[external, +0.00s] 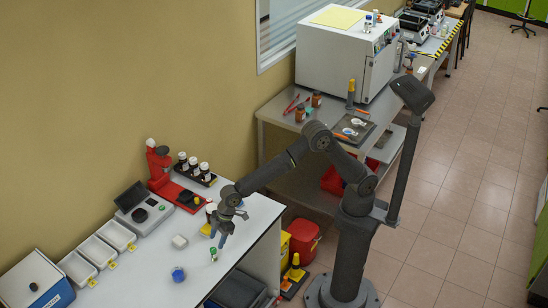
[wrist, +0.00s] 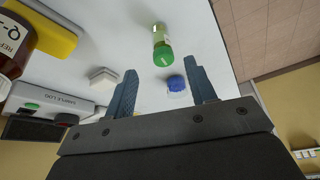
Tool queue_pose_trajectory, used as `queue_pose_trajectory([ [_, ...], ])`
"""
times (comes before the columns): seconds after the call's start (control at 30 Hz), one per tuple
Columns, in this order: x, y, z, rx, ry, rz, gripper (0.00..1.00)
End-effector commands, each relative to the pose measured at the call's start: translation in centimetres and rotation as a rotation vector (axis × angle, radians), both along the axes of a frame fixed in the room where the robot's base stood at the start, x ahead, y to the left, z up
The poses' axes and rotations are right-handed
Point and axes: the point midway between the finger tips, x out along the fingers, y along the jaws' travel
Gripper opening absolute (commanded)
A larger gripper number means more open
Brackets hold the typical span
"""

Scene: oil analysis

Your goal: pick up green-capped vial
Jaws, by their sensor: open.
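The green-capped vial (wrist: 161,47) is a small clear vial with a green cap, in the upper middle of the wrist view. In the external view the vial (external: 213,254) stands on the white bench, just below and left of my gripper (external: 221,238). My gripper (wrist: 162,92) is open and empty, with its two blue fingers apart. The vial appears beyond the fingertips, between their lines, and no finger touches it. A blue-capped container (wrist: 177,85) shows between the fingers in the wrist view; it also sits on the bench (external: 178,274).
A brown bottle (wrist: 14,45) and a yellow block (wrist: 47,32) lie close at the left of the wrist view. A white block (wrist: 103,78) is near the left finger. White trays (external: 96,254) and a scale (external: 143,209) stand along the wall. The bench's front edge is close.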

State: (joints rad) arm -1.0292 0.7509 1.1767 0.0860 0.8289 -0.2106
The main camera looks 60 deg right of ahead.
Motion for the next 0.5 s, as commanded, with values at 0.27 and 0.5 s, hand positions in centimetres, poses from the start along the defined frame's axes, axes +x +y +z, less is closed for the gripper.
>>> queue_pose_trajectory([
  [0.27,0.5,1.3,-3.2,0.0,0.0,0.001,0.51],
  [0.5,0.4,1.7,-4.9,-0.002,0.001,0.002,0.51],
])
